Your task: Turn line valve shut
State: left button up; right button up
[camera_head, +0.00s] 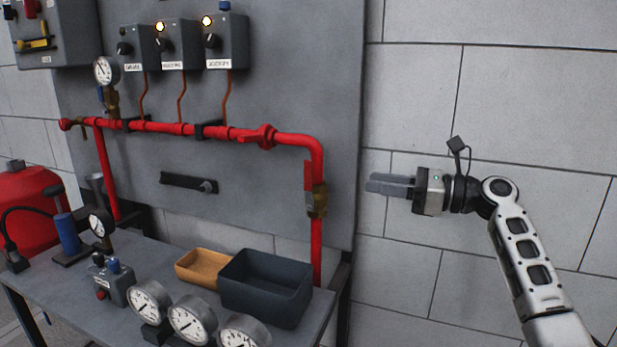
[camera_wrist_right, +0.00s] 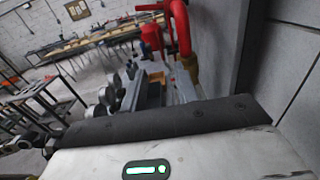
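The line valve (camera_head: 316,201) is a brass body on the vertical red pipe at the right edge of the grey panel. Its red lever (camera_head: 308,176) stands upright beside the pipe. My left gripper is out of view.
Below the panel, a workbench (camera_head: 75,285) carries a dark bin (camera_head: 266,290), a tan tray (camera_head: 195,268) and several gauges (camera_head: 150,300). Switch boxes (camera_head: 226,42) and a pressure gauge (camera_head: 106,70) are above the horizontal red pipe (camera_head: 220,132).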

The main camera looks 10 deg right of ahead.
aim_at(308, 193)
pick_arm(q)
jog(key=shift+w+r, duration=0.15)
pick_arm(e)
jog(key=x, duration=1.5)
